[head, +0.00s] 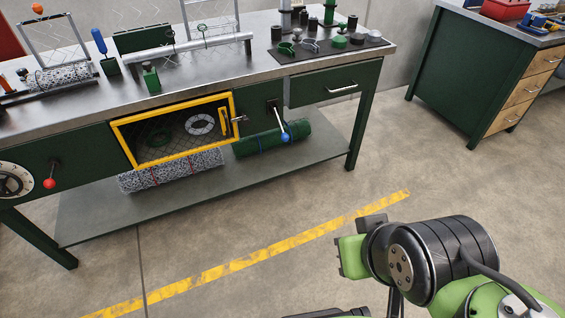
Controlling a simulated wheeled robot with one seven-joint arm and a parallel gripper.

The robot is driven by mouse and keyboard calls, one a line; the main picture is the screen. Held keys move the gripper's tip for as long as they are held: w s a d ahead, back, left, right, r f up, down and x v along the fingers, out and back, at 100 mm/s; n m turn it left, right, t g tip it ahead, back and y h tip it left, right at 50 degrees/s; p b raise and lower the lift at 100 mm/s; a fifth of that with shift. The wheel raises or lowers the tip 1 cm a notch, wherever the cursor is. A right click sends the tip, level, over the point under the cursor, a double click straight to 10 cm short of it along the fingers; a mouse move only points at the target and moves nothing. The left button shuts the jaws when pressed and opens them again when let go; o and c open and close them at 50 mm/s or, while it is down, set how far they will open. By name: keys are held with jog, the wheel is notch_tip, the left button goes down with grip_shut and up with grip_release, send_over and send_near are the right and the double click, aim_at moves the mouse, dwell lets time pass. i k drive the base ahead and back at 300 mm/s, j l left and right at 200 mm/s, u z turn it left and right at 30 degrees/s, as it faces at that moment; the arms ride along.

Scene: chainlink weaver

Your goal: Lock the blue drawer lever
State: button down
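The blue drawer lever (280,123) is on the dark green front of the workbench. Its bar slants down and slightly right from a dark pivot plate to a round blue knob (285,137). Just right of it is a green drawer (335,84) with a silver handle (341,90); the drawer front looks about flush, though I cannot tell exactly. My green and black arm shows at the lower right, apart from the bench and the lever. I cannot make out my gripper's fingers in this view.
A yellow-framed mesh door (174,158) is left of the lever. A red-knobbed lever (51,177) is at far left. Mesh rolls (273,138) lie on the lower shelf. Floor with a yellow stripe (270,251) is open before the bench. A second cabinet (480,75) stands right.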

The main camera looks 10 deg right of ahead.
aim_at(285, 137)
jog(key=i+u, duration=0.35)
jog(key=i+l+u, duration=0.1)
jog(key=i+u, duration=0.25)
jog(key=i+l+u, duration=0.35)
jog(key=i, duration=0.15)
jog(key=j, duration=0.1)
